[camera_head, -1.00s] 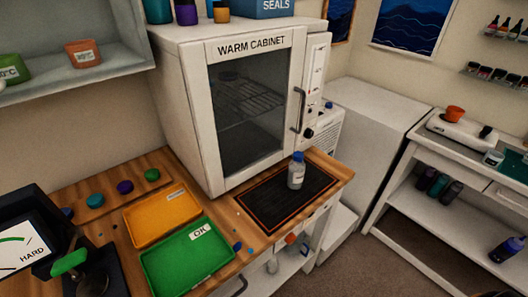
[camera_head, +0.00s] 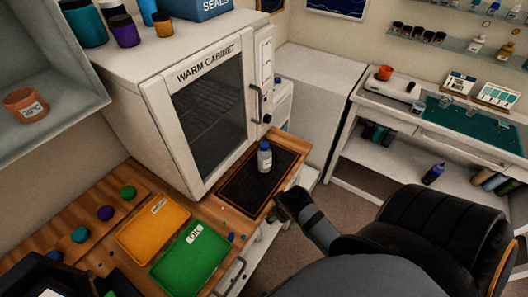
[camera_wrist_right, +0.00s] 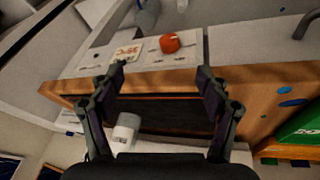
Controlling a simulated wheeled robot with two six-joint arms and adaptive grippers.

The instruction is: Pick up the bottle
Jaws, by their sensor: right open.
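The bottle (camera_head: 264,158), pale with a blue cap, stands upright on a black mat (camera_head: 238,192) on the wooden counter in front of the warm cabinet. My right gripper (camera_head: 284,204) is near the counter's front edge, nearer than the bottle and apart from it. In the right wrist view the open, empty fingers (camera_wrist_right: 161,76) face the wooden counter edge. My left gripper is not in view.
The warm cabinet (camera_head: 205,108) stands directly behind the mat. An orange tray (camera_head: 150,232) and a green tray (camera_head: 190,262) lie left of the mat. A side bench (camera_head: 400,110) stands at the right, across a floor gap.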

